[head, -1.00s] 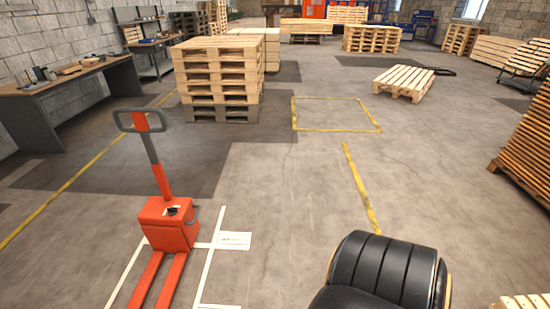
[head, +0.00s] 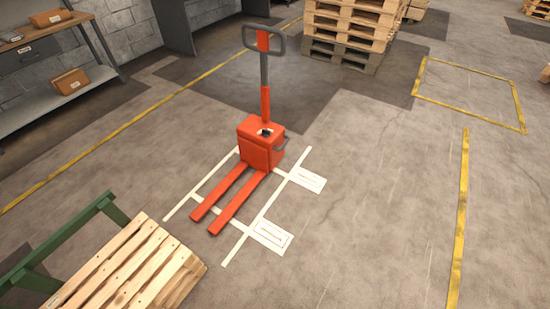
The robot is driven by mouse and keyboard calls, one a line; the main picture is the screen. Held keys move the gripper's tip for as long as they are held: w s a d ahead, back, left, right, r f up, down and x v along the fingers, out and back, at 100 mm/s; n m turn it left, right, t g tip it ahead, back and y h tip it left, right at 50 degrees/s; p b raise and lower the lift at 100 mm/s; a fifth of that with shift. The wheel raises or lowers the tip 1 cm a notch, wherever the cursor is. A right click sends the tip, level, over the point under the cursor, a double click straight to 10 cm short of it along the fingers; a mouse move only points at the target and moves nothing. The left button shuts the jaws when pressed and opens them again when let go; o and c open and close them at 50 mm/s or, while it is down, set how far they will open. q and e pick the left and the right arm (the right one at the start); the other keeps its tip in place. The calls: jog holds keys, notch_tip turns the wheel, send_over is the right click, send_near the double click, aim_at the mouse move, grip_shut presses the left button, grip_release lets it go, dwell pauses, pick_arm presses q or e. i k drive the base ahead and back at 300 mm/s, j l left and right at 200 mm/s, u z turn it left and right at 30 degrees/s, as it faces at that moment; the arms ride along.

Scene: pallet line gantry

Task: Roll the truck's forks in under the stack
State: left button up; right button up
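The red pallet truck (head: 261,146) stands on the floor inside white marked lines. Its grey loop handle (head: 264,39) is upright at the back. Its two forks (head: 229,198) lie low on the floor and point toward the lower left, with nothing on them. A stack of wooden pallets (head: 350,30) stands behind the truck, at the top right of the view, cut off by the top edge. The forks point away from this stack, and open floor lies between them. Neither of my grippers is in view.
A slatted wooden pallet (head: 125,270) with a green frame (head: 65,245) beside it is at the lower left, near the fork tips. A shelf bench (head: 45,75) with boxes stands at the left wall. A yellow floor square (head: 470,128) is empty.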

aim_at(250, 129)
jog(key=u, duration=0.45)
jog(key=i+l+u, duration=0.1)
jog(key=u, duration=0.35)
jog(key=l+u, duration=0.2)
jog(key=u, duration=0.2)
jog(key=i+l+u, duration=0.15)
jog(key=l+u, duration=0.2)
jog(key=l, duration=0.6)
jog(key=l+u, duration=0.35)
jog(key=l, duration=0.55)
jog(key=k+l+u, duration=0.1)
jog(key=l+u, duration=0.25)
jog(key=l, duration=0.6)
